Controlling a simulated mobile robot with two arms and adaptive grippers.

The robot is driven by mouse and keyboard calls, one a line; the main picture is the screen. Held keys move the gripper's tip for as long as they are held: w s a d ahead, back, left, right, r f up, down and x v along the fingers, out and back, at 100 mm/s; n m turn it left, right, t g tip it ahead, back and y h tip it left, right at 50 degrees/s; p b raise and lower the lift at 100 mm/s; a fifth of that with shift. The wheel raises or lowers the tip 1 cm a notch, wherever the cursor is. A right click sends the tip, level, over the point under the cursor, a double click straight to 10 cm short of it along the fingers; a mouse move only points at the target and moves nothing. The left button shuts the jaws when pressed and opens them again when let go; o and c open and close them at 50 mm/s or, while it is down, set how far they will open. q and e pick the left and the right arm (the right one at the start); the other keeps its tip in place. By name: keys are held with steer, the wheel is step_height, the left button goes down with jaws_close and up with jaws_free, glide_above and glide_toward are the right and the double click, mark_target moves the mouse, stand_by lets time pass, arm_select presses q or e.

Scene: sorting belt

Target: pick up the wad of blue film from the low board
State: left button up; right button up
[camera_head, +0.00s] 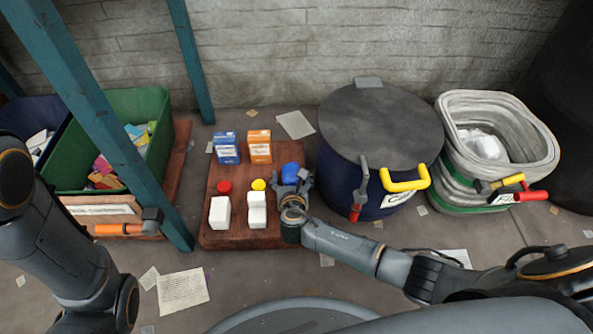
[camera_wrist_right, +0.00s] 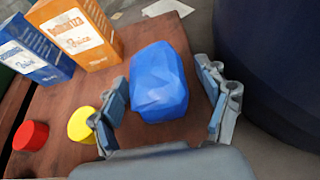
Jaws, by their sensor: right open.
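The wad of blue film (camera_head: 290,172) lies at the right side of the low reddish-brown board (camera_head: 232,236). In the right wrist view the wad (camera_wrist_right: 158,82) is a faceted blue lump. My right gripper (camera_head: 293,188) is at the near side of the wad. In the wrist view its two fingers (camera_wrist_right: 164,98) are spread, one to the left and one to the right of the wad's near part, with gaps visible. My left arm shows at the left, but its gripper is out of view.
A dark lidded drum (camera_head: 372,125) stands close right of the board. A green crate (camera_head: 150,105) and teal post (camera_head: 127,135) are left.

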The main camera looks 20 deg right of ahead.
steer(key=shift+c, duration=0.7)
steer(key=c, duration=0.7)
steer(key=shift+r, duration=0.1)
